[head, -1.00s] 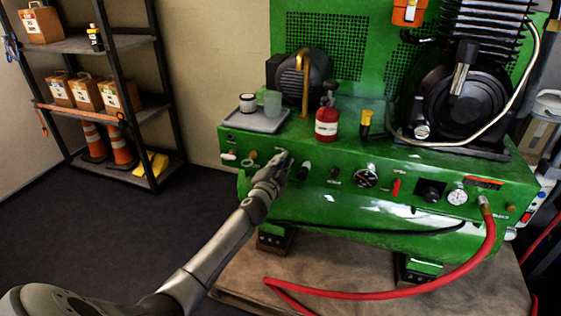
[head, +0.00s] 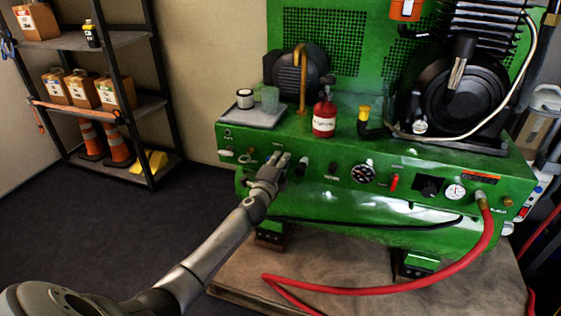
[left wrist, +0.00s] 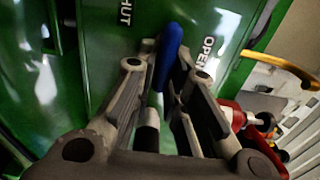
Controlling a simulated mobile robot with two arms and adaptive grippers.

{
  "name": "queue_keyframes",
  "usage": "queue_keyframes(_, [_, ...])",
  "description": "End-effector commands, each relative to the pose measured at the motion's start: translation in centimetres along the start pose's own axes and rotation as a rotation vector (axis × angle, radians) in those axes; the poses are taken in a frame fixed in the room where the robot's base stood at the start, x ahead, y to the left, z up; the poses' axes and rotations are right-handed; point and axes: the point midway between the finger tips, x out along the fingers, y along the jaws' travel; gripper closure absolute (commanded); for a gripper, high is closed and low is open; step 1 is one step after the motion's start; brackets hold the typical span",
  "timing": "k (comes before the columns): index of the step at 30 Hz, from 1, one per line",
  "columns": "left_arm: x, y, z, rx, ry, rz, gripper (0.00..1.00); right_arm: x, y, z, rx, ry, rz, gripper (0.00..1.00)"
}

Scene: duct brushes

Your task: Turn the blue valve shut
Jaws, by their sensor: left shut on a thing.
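The blue valve's lever (left wrist: 168,52) shows in the left wrist view, between my left gripper's fingers. My left gripper (left wrist: 165,68) is shut on this lever. Panel lettering shows on both sides: "OPEN" (left wrist: 208,48) to the right of the lever and the end of a word, "HUT" (left wrist: 126,12), to the left. In the head view my left gripper (head: 283,162) is at the left part of the green machine's front panel (head: 320,150), and it hides the valve there. My right gripper is not in view.
A dark knob (head: 302,166) sits close to the right of my left gripper. A grey tray (head: 262,118) with two cups and a red bottle (head: 324,118) stand on the ledge above. A red hose (head: 400,290) curves below right. A shelf rack (head: 118,107) stands at left.

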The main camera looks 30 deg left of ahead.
Motion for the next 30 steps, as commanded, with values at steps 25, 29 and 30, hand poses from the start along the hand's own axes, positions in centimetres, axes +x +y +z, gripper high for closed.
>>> queue_keyframes(25, [-0.02,0.09,-0.03,0.010,0.001,0.001,0.67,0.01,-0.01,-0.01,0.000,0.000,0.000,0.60])
queue_keyframes(29, [-0.19,0.11,-0.01,0.010,0.000,0.001,0.67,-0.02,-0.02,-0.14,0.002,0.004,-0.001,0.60])
queue_keyframes(30, [-0.38,0.14,0.00,0.010,0.000,0.001,0.67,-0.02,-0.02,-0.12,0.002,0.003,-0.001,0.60])
